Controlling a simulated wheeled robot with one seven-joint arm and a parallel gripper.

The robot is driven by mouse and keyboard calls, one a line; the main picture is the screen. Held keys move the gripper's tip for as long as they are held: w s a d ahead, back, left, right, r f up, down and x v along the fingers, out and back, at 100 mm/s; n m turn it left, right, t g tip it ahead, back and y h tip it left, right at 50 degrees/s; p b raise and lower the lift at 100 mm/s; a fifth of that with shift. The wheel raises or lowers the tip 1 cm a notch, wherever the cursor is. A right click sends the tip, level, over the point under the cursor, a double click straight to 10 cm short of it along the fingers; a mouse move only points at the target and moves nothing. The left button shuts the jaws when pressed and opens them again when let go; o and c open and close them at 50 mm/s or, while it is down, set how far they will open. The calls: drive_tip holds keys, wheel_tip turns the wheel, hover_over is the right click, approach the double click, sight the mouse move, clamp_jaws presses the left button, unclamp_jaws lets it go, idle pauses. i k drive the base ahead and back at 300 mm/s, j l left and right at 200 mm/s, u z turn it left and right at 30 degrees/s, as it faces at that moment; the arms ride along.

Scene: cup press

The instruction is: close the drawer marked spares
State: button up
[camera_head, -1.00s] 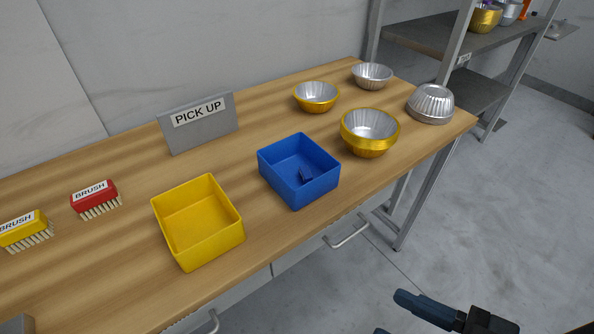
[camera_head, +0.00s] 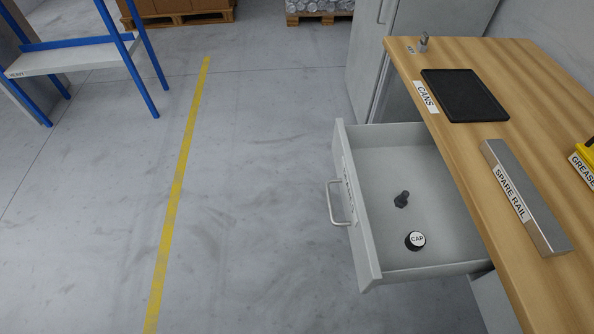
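A grey drawer (camera_head: 368,277) stands pulled out from under the wooden table (camera_head: 455,75), on the table's left side. Its front faces left and carries a bar handle (camera_head: 334,206) and a label (camera_head: 348,188). The label is seen too steeply to read, so I cannot tell whether it says spares. Inside the drawer lie a black cap (camera_head: 415,240) marked CAP and a small dark bolt-like part (camera_head: 401,199). My gripper is not in view.
On the table are a black tray (camera_head: 464,95) beside a CANS label, a grey SPARE RAIL block (camera_head: 525,197) and a yellow GREASE item (camera_head: 582,165). Clear floor with a yellow line (camera_head: 180,180) lies left of the drawer. A blue-framed shelf (camera_head: 75,58) stands far left.

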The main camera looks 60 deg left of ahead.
sight(374, 163)
drive_tip(key=u, duration=1.1)
drive_tip(key=j+u, duration=0.25)
drive_tip(key=j, duration=0.65)
